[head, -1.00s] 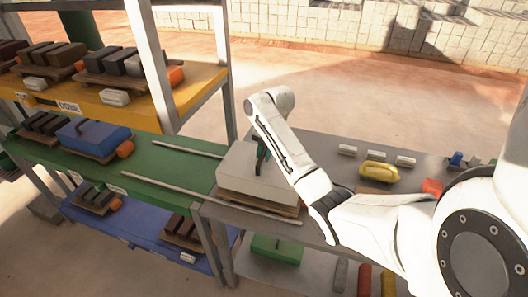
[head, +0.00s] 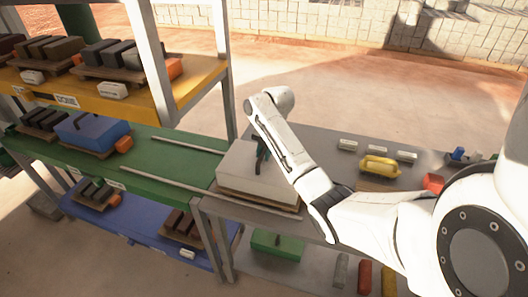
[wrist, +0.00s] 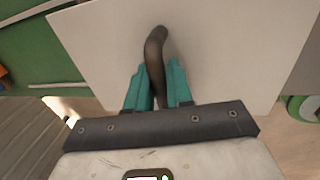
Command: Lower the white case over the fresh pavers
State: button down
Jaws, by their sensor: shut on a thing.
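The white case (head: 243,178) is a pale box with a dark bar handle (wrist: 154,48) on its top. It stands level over a wooden board (head: 262,204) on the left end of the grey table. My gripper (wrist: 158,88) has its teal fingers closed on the handle from both sides; its fingertips (head: 261,150) show only partly in the head view, behind my arm. The fresh pavers are not visible; the case covers whatever is on the board. I cannot tell whether the case's lower edge touches the board.
Two pale rails (head: 188,145) run from the green shelf (head: 150,165) to the board. A blue case (head: 92,132) stands on that shelf. A yellow case (head: 380,167) and several small white blocks lie on the grey table (head: 325,150). A green case (head: 277,246) is below.

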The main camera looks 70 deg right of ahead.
jog(key=shift+f, duration=0.2)
jog(key=c, duration=0.9)
grip_release()
jog(key=r, duration=0.3)
jog(key=s+r+p, duration=0.1)
jog(key=r, duration=0.3)
jog(key=s+r+p, duration=0.1)
jog(key=r, duration=0.2)
jog(key=shift+d+r, duration=0.1)
jog(key=shift+r, duration=0.2)
